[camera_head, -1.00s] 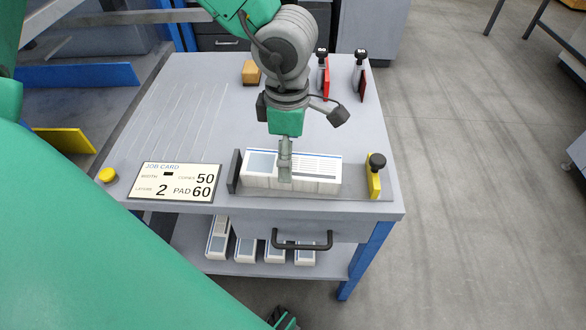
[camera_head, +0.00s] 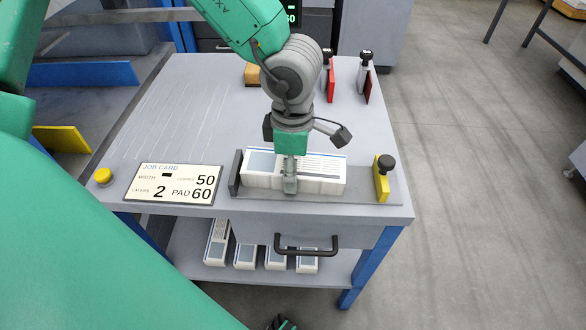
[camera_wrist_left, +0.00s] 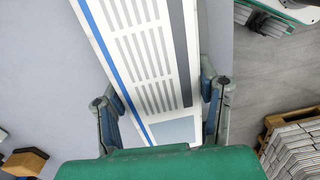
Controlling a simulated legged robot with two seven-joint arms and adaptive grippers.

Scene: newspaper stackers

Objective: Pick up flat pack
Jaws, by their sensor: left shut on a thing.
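The flat pack (camera_head: 322,172) is a white newspaper bundle with blue and grey print on top. It lies on the metal tray at the table's front, between a dark end stop (camera_head: 236,172) and a yellow clamp plate (camera_head: 381,180). My left gripper (camera_head: 290,176) points down over its middle and is shut on it. In the left wrist view the pack (camera_wrist_left: 145,60) runs between the two fingers (camera_wrist_left: 160,105), one along each side. The pack's underside is hidden.
A job card (camera_head: 172,184) and a yellow button (camera_head: 102,176) are left of the tray. A drawer handle (camera_head: 306,248) sticks out below. More bundles lie on the lower shelf (camera_head: 190,262). Red plates (camera_head: 331,80) and a wooden block (camera_head: 252,74) stand behind.

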